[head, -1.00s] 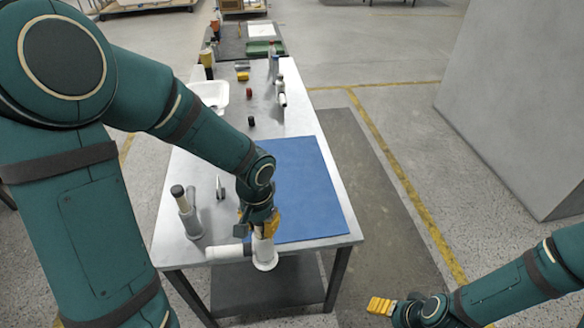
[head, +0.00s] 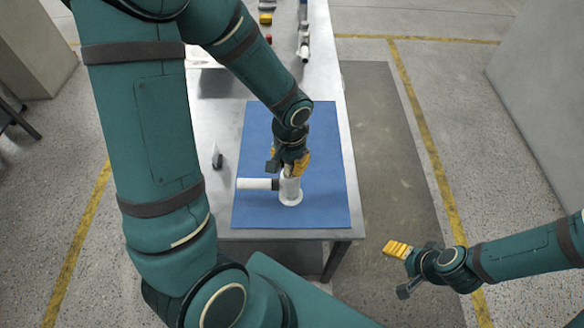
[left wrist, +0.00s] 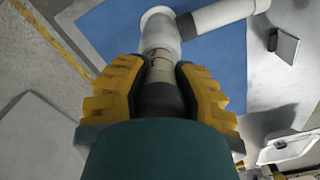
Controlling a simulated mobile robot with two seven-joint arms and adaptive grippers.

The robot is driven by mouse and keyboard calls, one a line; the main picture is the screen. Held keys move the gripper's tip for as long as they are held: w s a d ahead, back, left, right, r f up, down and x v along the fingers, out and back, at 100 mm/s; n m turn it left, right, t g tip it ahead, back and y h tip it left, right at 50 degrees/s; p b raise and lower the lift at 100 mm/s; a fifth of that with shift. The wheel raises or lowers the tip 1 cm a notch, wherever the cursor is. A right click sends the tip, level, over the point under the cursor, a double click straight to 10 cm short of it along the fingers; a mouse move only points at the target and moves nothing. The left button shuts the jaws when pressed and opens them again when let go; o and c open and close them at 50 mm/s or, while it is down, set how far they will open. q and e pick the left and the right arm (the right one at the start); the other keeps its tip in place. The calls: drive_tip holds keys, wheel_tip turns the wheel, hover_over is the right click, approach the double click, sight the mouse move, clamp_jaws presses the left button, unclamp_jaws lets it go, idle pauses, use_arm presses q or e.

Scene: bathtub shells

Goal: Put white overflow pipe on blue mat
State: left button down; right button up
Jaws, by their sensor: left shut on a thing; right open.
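The white overflow pipe (head: 290,193) has an upright tube with a round flange at its lower end and a side arm pointing left, with a dark band on it. It appears over the front half of the blue mat (head: 320,135); I cannot tell whether it touches the mat. My left gripper (head: 290,165) is shut on its upper end from above. In the left wrist view the yellow fingers (left wrist: 163,85) grip either side of the pipe (left wrist: 160,30). My right gripper (head: 397,249) is open and empty, right of the table and apart from it.
The mat lies on a grey metal table (head: 210,190). A small dark and grey object (head: 217,157) stands left of the mat. A white bottle-like item (head: 304,46) and several small items are farther back. The mat's right part is bare.

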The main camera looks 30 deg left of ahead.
sight(290, 176)
use_arm(q)
wheel_tip(290, 176, down, 6)
drive_tip(key=shift+r+b, duration=0.1)
drive_tip(key=shift+b, duration=0.3)
drive_tip(key=c, duration=1.2)
unclamp_jaws()
drive_tip(key=o, duration=0.4)
